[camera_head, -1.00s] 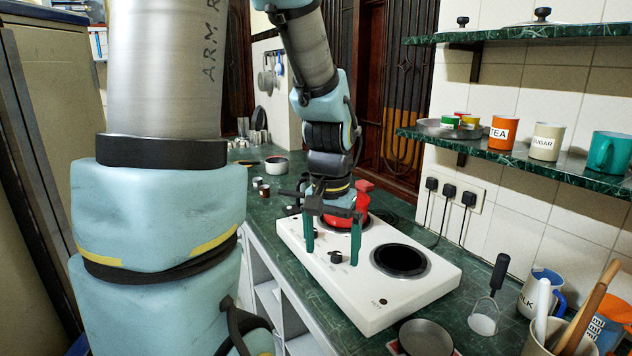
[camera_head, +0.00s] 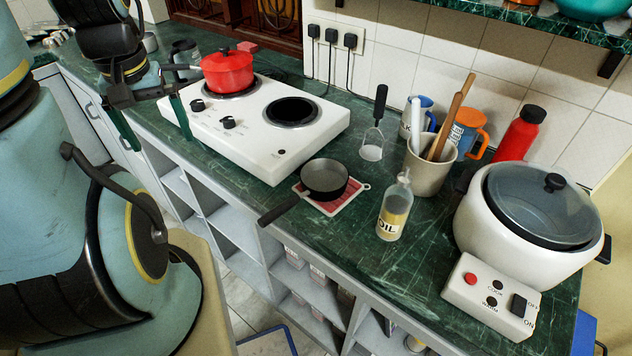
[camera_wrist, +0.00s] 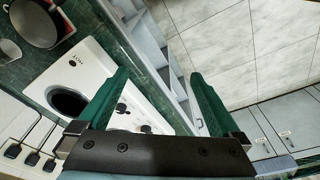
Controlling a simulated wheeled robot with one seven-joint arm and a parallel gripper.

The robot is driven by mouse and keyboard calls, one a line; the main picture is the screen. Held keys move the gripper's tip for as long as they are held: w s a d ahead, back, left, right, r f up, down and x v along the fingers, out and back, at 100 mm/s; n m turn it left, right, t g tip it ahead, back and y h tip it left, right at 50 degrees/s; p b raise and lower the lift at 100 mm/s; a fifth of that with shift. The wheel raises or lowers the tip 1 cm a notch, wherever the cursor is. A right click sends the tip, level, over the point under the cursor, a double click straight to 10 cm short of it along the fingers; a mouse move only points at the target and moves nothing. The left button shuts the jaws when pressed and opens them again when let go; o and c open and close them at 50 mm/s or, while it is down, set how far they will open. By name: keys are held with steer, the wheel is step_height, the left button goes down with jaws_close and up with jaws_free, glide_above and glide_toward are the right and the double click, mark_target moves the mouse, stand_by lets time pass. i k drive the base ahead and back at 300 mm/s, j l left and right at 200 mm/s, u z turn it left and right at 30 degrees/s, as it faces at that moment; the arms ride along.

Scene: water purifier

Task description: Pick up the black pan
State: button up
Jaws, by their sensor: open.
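The black pan (camera_head: 324,178) sits upright on a red and white mat (camera_head: 333,204) on the green counter, right of the hob. Its dark handle (camera_head: 279,208) points to the front left, out over the counter's front edge. The pan also shows at the top left of the wrist view (camera_wrist: 36,20). My gripper (camera_head: 160,142) is open and empty by the hob's left front corner, well left of the pan. Its two green fingers are spread apart in the wrist view (camera_wrist: 159,78), with floor and cabinet fronts beyond them.
The white hob (camera_head: 252,135) with a red pot (camera_head: 227,72) lies between my gripper and the pan. An oil bottle (camera_head: 395,206), a utensil pot (camera_head: 430,166), a masher (camera_head: 374,130) and a white cooker (camera_head: 527,220) stand right of the pan. Open shelves lie below the counter.

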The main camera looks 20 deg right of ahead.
mark_target(322, 179)
steer(key=i+j, duration=0.15)
steer(key=j, duration=0.25)
steer(key=i+j+z, duration=0.15)
steer(key=j, duration=0.2)
steer(key=i+j+z, duration=0.15)
steer(key=j, duration=0.25)
steer(key=j+z, duration=0.2)
steer(key=j, duration=0.15)
steer(key=i+j+z, duration=0.15)
steer(key=j, duration=0.25)
steer(key=z, duration=1.05)
